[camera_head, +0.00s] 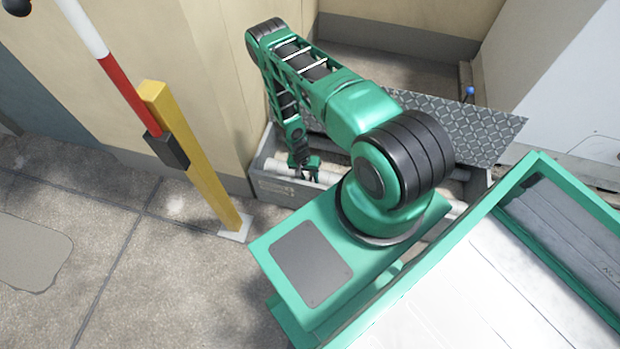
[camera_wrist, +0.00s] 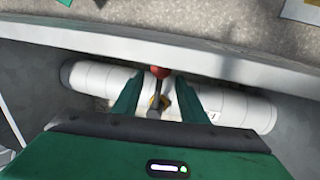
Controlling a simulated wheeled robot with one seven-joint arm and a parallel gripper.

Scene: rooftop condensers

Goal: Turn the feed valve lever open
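The feed valve lever, with a red knob (camera_wrist: 160,72) on a dark stem, shows in the wrist view. Its stem appears to lie across a white wrapped pipe (camera_wrist: 95,78); a bit of yellow shows beside it. My gripper (camera_wrist: 158,85) is open, with one green finger on each side of the lever; I cannot tell whether either touches it. In the head view my gripper (camera_head: 304,172) reaches down into a grey open pit box (camera_head: 283,190), near the pipe (camera_head: 326,177). The lever is not discernible there.
A diamond-plate lid (camera_head: 475,130) stands tilted behind the box. The box wall (camera_wrist: 190,48) runs close past the lever. A yellow post (camera_head: 190,160) and red-white barrier arm (camera_head: 113,80) stand left. A blue-tipped fitting (camera_head: 469,91) is behind the lid. Floor at left is clear.

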